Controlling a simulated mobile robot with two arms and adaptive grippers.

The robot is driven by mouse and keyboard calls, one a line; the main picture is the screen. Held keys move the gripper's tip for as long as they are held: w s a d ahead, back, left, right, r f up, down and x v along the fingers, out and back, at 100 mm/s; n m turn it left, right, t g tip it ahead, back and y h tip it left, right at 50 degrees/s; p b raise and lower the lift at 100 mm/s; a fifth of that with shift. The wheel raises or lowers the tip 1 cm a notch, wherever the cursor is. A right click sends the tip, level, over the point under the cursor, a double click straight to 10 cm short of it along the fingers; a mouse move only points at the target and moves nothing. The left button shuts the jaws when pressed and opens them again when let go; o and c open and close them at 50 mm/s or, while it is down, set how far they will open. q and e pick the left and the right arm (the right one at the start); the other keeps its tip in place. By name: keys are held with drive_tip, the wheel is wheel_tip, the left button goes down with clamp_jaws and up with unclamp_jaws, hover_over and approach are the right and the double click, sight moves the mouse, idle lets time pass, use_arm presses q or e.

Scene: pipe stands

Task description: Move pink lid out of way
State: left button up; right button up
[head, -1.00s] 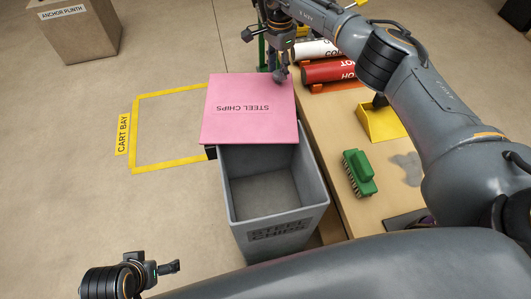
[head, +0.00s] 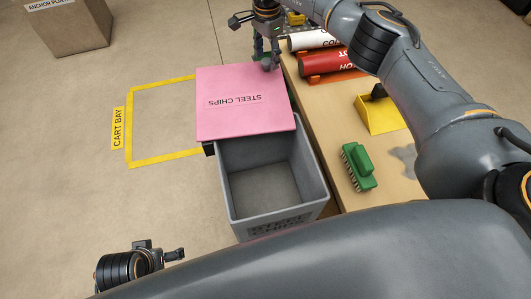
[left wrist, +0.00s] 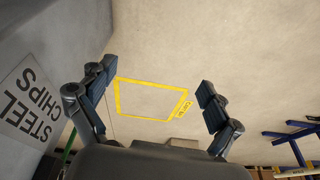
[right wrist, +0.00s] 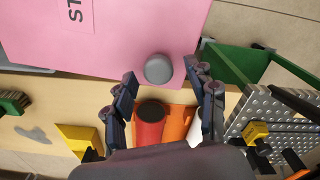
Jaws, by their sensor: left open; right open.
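The pink lid (head: 245,100), marked STEEL CHIPS, lies offset over the far end of the grey bin (head: 323,190), leaving much of the bin open. My right gripper (head: 268,64) is at the lid's far right edge, open. In the right wrist view, a round grey knob (right wrist: 158,68) sits near the lid's (right wrist: 120,35) edge, ahead of and between the open fingers (right wrist: 167,78). I cannot tell whether they touch it. My left gripper (head: 178,254) is open and empty above the floor, left of the bin; its fingers show in the left wrist view (left wrist: 156,78).
A bench (head: 335,125) stands right of the bin, with a green brush (head: 359,167), yellow scoop (head: 380,115) and red (head: 325,62) and white (head: 312,40) cylinders. The yellow-outlined cart bay (head: 128,125) is empty floor to the left. A plinth (head: 70,30) stands far left.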

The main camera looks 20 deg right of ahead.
use_arm(q)
drive_tip(key=shift+r, duration=0.1)
use_arm(e)
drive_tip(key=shift+r, duration=0.3)
drive_tip(key=shift+r+p, duration=0.45)
drive_tip(key=shift+p, duration=0.05)
drive_tip(key=shift+r+p, duration=0.65)
drive_tip(key=shift+r, duration=0.4)
drive_tip(key=shift+r+p, duration=0.6)
drive_tip(key=shift+r, duration=0.3)
use_arm(q)
drive_tip(key=s+f+g+p, duration=0.1)
drive_tip(key=s+f, duration=0.2)
drive_tip(key=f, duration=1.2)
drive_tip(key=shift+a, duration=0.2)
use_arm(e)
drive_tip(key=shift+r, duration=0.8)
use_arm(q)
drive_tip(key=shift+s, duration=0.1)
drive_tip(key=shift+s, duration=0.1)
use_arm(e)
drive_tip(key=shift+r, duration=0.1)
